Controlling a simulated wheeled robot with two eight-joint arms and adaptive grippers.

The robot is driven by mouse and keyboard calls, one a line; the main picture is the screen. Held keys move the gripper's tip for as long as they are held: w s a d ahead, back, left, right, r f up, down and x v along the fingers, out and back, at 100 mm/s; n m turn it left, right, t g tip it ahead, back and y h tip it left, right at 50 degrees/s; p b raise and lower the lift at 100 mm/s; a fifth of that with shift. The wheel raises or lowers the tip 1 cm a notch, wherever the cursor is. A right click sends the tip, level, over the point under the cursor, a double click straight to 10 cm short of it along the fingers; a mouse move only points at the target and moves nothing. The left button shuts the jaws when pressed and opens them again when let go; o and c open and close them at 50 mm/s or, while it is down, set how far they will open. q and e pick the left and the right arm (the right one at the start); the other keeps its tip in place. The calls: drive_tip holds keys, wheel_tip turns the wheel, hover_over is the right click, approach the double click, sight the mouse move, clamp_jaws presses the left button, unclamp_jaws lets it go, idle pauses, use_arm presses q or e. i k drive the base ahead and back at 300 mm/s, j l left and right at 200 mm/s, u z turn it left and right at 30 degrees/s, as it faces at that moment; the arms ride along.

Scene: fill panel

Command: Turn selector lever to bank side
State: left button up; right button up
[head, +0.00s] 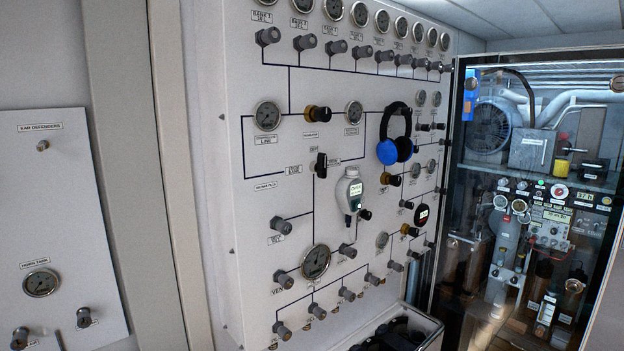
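The selector lever (320,165) looks like a small black handle on the white fill panel (225,205), left of centre. It appears to stand roughly upright, though its exact angle is hard to tell at this size. A small label (293,169) sits to its left, and its text is too small to read surely. Dark printed lines run from the lever area to the gauges and knobs. Neither of my grippers shows in the head view, and nothing touches the lever.
Blue and black ear defenders (395,140) and a grey-white handheld device (348,190) hang right of the lever. A large gauge (316,262) and several knobs sit below. A glass-fronted machine cabinet (540,190) is at right.

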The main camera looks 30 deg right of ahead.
sight(321, 166)
drive_tip(key=z, duration=1.1)
